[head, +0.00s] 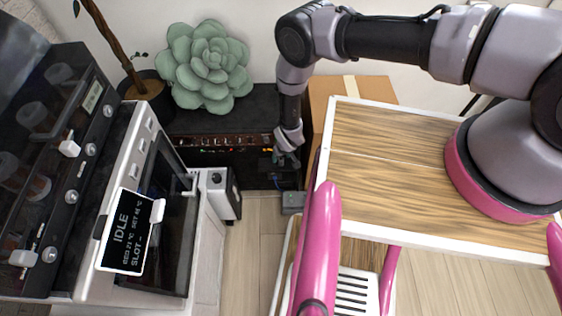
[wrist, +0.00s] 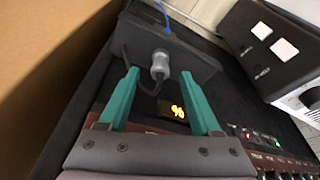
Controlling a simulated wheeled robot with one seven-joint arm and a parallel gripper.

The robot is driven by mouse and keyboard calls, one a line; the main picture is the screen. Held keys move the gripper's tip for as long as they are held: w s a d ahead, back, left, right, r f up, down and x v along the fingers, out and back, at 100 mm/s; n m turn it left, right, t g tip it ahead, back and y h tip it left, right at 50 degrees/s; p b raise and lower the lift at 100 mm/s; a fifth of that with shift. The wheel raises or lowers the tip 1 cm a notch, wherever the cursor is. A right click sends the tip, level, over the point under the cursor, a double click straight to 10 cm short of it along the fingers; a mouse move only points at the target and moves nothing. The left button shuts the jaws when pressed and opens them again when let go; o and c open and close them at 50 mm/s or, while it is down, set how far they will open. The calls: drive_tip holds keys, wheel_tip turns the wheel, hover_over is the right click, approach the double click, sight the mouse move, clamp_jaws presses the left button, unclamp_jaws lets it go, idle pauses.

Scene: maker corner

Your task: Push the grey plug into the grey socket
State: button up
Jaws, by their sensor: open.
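My gripper (wrist: 158,75) is open, with its two teal fingers apart. In the head view my gripper (head: 287,158) hangs low at the front of the black unit, by the cardboard box. A grey rounded connector piece, which looks like the grey plug (wrist: 159,65), shows between and just beyond the fingertips, against a dark panel. No finger visibly touches it. A dark cord runs beside it. I cannot make out the grey socket apart from it, nor how far the two are joined. In the head view the arm hides this spot.
A black unit with lit indicators (head: 215,146) stands below a succulent (head: 207,66). A cardboard box (wrist: 45,55) is close on the left in the wrist view. A wood-topped cart (head: 390,150) and a machine with an IDLE display (head: 128,232) flank the open floor.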

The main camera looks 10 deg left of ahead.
drive_tip(key=shift+w+a+f, duration=0.1)
drive_tip(key=shift+f, duration=0.45)
clamp_jaws()
wheel_tip(320, 180, up, 28)
idle(0.5)
